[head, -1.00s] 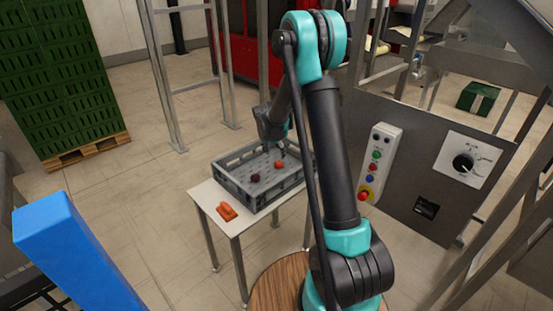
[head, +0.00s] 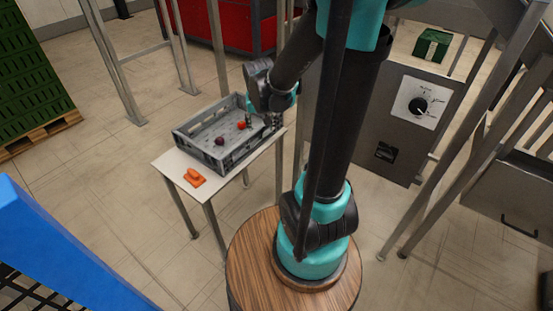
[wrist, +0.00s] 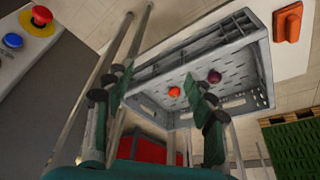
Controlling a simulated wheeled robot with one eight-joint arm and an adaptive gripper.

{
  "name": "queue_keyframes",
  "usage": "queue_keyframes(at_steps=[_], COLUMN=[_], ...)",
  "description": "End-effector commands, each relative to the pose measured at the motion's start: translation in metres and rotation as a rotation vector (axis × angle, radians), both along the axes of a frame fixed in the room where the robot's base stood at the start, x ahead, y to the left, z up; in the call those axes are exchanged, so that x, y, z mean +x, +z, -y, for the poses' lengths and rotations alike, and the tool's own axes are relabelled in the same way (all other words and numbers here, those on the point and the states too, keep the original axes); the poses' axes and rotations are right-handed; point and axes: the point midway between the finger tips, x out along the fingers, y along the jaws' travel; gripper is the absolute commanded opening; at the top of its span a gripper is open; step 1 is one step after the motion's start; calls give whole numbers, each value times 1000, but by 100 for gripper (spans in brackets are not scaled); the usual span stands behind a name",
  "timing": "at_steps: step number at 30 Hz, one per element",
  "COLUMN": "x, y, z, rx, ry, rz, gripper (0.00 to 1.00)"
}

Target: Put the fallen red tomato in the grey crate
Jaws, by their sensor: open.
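The grey crate (head: 194,150) stands on a small white table. It also shows in the wrist view (wrist: 190,50). The red tomato (head: 241,125) lies inside on the crate floor, towards the right in the head view; it also shows in the wrist view (wrist: 174,92). My gripper (wrist: 156,80) is open, with its two fingers spread wide and nothing between them. In the head view it is at the crate's right end, close to the tomato and apart from it; its fingertips are small there.
A dark purple-red round item (head: 219,141) lies in the crate near the tomato. An orange object (head: 194,177) lies on the white table (head: 170,164) in front of the crate. Metal posts stand behind. A control panel (head: 415,110) is at the right.

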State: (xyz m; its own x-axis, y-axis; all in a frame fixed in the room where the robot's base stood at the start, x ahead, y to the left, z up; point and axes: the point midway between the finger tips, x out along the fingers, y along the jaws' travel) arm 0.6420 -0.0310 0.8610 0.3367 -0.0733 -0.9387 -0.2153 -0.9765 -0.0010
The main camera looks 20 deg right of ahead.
Motion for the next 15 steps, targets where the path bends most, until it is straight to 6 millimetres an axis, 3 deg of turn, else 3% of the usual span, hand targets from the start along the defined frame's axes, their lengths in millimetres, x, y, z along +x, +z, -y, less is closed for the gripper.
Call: queue_keyframes(at_steps=[1,6,10,15], x=[-24,-90,-126,-149], y=[-1,-11,-22,-30], z=[4,9,10,10], rx=[1,3,3,1], ry=[24,117,170,208], rz=[1,7,12,18], gripper=[55,55,55,55])
